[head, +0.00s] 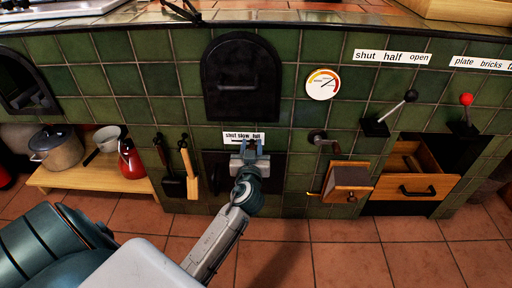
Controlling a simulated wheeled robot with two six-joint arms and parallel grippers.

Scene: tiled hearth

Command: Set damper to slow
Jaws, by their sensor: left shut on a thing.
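A white label (244,136) reading "shut slow full" is on the green tiled front. Below it is a dark metal panel (212,162), which looks like the damper. My left gripper (249,148) is at this panel, just under the label, near the word "full". It is shut on a part there, likely the damper's handle, which the fingers hide. The exact setting of the damper cannot be told. My right gripper is not in view.
A dark oven door (242,78) is above, with a round gauge (322,84) to its right. A crank (323,139), a wooden box (347,182), a black-knobbed lever (391,113), a red-knobbed lever (465,108) and an open drawer (416,187) are right. Tools (188,168) hang left.

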